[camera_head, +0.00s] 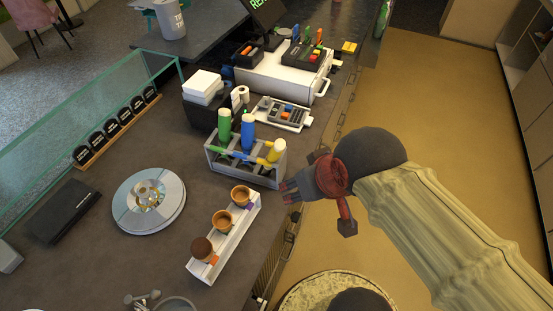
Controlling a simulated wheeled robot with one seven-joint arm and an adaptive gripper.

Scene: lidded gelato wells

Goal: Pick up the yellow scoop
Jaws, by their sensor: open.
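A grey rack (240,174) stands on the dark counter near its right edge. It holds upright green (224,124), blue (248,132) and yellow (276,151) pieces with pale tops. Which yellow piece is the scoop is hard to tell; no scoop bowl shows clearly. My gripper (286,191) is open, just right of and slightly below the rack's right end. It points left and looks empty. Any gap to the rack is hard to judge.
A white holder (224,250) with several brown cups stands in front of the rack. A round metal plate (149,201) lies left. Behind the rack are a small tray (283,113), a black box (207,111) and a white cash drawer (285,72). Glass edges the counter's left; floor is right.

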